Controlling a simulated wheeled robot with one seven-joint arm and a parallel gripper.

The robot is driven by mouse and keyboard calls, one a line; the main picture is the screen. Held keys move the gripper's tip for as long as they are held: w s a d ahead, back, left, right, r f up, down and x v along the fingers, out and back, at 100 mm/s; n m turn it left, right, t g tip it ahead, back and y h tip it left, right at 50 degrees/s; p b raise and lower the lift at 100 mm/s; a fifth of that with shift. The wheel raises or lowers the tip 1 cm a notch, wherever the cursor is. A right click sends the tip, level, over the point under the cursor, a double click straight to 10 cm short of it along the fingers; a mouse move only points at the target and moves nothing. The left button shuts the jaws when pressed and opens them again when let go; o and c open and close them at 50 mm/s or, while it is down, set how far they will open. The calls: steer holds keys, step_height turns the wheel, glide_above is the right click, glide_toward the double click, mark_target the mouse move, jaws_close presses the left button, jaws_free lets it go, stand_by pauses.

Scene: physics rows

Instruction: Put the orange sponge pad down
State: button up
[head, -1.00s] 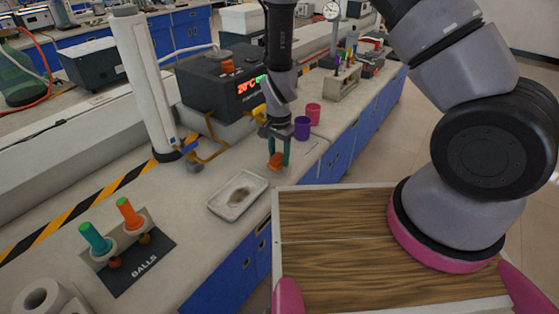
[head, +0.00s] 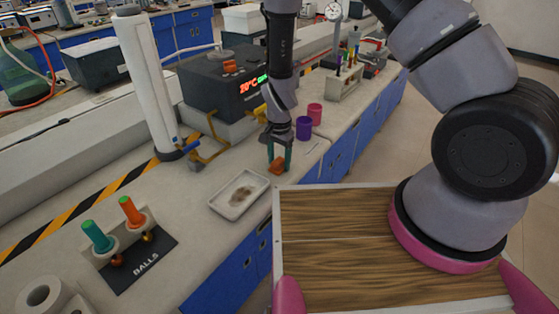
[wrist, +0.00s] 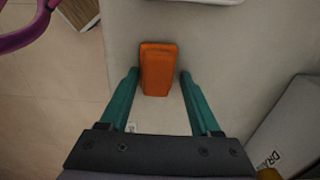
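The orange sponge pad (wrist: 158,68) rests on the pale bench top near its edge. It also shows in the head view (head: 276,168), just behind the white tray. My gripper (wrist: 158,76) is over it with its teal fingers spread, one on each side of the pad. A narrow gap shows between the pad and each finger in the wrist view. In the head view my gripper (head: 279,160) points down at the bench, and the pad sits low between the fingertips.
A white tray (head: 216,207) with a brown stain lies in front of the pad. Purple (head: 303,128) and pink (head: 315,114) cups stand behind my gripper. A black device (head: 215,85) with a lit display is at left. A balls rack (head: 128,236) stands at front left.

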steer(key=shift+s+d+f, duration=0.35)
steer(key=shift+s, duration=0.05)
step_height(320, 180, up, 13)
step_height(320, 180, up, 11)
steer(key=y, duration=0.1)
glide_above(280, 159)
steer(key=w+d, duration=0.2)
steer(key=d, duration=0.1)
steer(key=s+d+r+n+t+y, duration=0.1)
steer(key=d+r, duration=0.2)
steer(key=r, duration=0.3)
steer(key=s+d+r+t+y, duration=0.1)
steer(key=d+r, duration=0.3)
steer(key=r, duration=0.2)
steer(key=s+d+r+n+t+h, duration=0.1)
steer(key=s+d+r+t, duration=0.4)
steer(key=s+d+r, duration=0.7)
step_height(280, 159, up, 2)
steer(key=shift+s+r+n, duration=0.2)
steer(key=shift+s+n, duration=0.45)
steer(key=shift+n, duration=0.05)
steer(key=shift+d, duration=0.1)
